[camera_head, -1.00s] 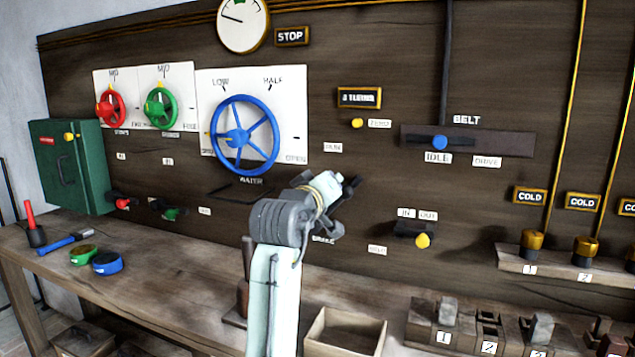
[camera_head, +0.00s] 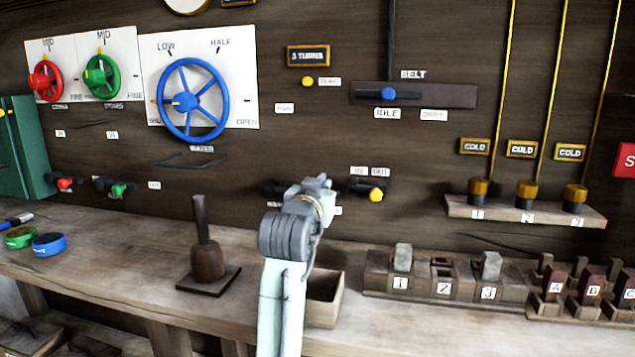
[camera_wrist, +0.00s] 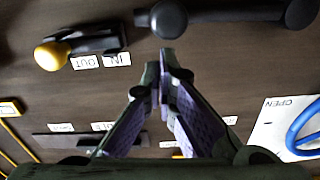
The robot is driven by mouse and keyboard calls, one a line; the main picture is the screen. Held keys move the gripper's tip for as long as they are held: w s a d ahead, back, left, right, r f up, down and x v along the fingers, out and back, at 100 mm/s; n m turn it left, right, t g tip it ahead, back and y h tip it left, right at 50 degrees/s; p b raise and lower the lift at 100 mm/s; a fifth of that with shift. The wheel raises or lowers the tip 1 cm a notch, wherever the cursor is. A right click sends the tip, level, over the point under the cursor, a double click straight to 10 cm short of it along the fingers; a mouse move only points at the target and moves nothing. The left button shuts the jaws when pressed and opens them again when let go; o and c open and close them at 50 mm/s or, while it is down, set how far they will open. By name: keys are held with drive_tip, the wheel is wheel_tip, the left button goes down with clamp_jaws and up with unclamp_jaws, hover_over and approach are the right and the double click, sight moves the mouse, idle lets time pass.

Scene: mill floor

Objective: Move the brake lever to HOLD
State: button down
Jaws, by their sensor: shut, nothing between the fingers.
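A black lever with a round knob (camera_wrist: 168,18) and a thick bar crosses the top of the wrist view, reaching to a pivot at the right. I take it to be the brake lever; its name and HOLD mark cannot be read. In the head view only its dark left end (camera_head: 270,187) shows beside my wrist; the rest is hidden. My gripper (camera_wrist: 165,62) is shut and empty, its tips just below the knob in the wrist view. Whether they touch it cannot be told. In the head view my gripper (camera_head: 320,184) is in front of the panel.
A yellow-knobbed IN/OUT lever (camera_head: 376,194) is close on the right. Below are an open wooden box (camera_head: 328,305), an upright wooden handle on a base (camera_head: 207,262) and numbered blocks (camera_head: 400,284) on the bench. A blue wheel (camera_head: 192,101) is up left.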

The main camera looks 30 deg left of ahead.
drive_tip(key=shift+d+f, duration=0.15)
drive_tip(key=shift+f, duration=0.4)
drive_tip(key=shift+f, duration=0.1)
